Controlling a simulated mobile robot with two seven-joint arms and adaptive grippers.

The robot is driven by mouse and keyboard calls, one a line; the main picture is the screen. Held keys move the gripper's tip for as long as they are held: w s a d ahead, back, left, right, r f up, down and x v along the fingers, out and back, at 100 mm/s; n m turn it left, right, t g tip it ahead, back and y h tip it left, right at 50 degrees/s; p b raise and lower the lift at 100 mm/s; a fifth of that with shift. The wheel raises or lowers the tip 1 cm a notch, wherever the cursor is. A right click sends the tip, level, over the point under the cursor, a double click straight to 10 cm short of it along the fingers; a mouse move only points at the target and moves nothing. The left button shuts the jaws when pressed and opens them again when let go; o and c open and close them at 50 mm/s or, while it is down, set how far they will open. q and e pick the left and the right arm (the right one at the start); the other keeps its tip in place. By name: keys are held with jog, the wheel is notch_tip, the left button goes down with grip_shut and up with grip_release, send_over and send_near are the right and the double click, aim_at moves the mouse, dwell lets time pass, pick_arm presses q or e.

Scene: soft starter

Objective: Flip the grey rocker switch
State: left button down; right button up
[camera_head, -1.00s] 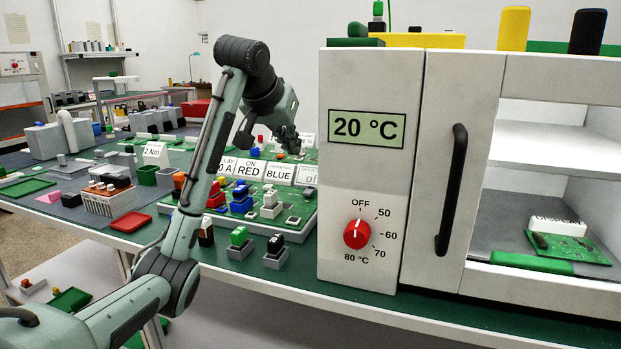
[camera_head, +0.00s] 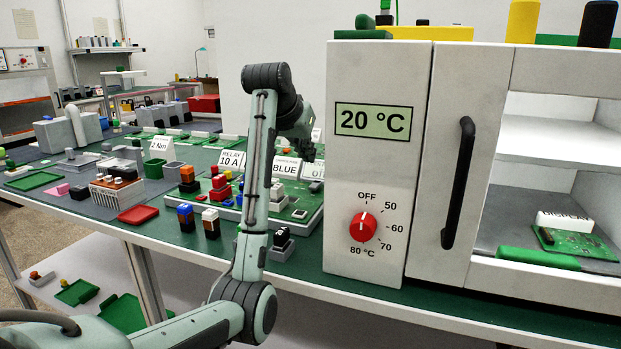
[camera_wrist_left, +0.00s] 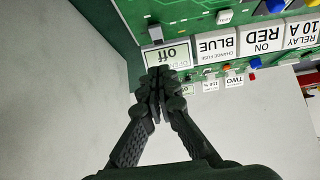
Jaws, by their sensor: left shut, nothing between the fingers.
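My left gripper (camera_head: 304,150) is behind its own forearm in the head view, above the far side of the green board. In the left wrist view its fingertips (camera_wrist_left: 157,85) are together and empty, just by the small display reading "off" (camera_wrist_left: 167,55). A pale grey block (camera_head: 278,192) stands on the board in the head view, partly beside my arm. In the left wrist view a small pale block (camera_wrist_left: 224,17) and another grey piece (camera_wrist_left: 155,32) sit on the board near the display. I cannot tell surely which is the grey rocker switch. My right gripper is not in view.
The oven (camera_head: 378,260) with its red knob (camera_head: 363,227) stands close to the right of my arm. White label cards (camera_head: 232,158) stand along the board. Coloured blocks (camera_head: 219,188) and a red tray (camera_head: 138,214) lie left of my arm.

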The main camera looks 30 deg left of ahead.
aim_at(313, 185)
pick_arm(q)
jog(key=x, duration=0.4)
jog(key=shift+s+a, duration=0.15)
jog(key=shift+a, duration=0.05)
notch_tip(313, 185, down, 3)
jog(key=shift+d+r, duration=0.1)
jog(key=shift+r, duration=0.1)
jog(key=shift+s+f, duration=0.1)
jog(key=shift+f, duration=0.5)
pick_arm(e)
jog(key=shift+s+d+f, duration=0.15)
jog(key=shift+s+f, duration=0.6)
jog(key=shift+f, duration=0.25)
pick_arm(q)
jog(key=shift+f+t+b, duration=0.5)
jog(key=shift+f+b, duration=0.05)
jog(key=shift+b, duration=0.35)
jog(key=shift+r, duration=0.25)
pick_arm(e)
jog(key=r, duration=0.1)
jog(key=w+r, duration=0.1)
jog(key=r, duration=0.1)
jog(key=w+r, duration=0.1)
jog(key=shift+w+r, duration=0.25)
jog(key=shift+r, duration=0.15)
pick_arm(q)
jog(key=shift+r, duration=0.1)
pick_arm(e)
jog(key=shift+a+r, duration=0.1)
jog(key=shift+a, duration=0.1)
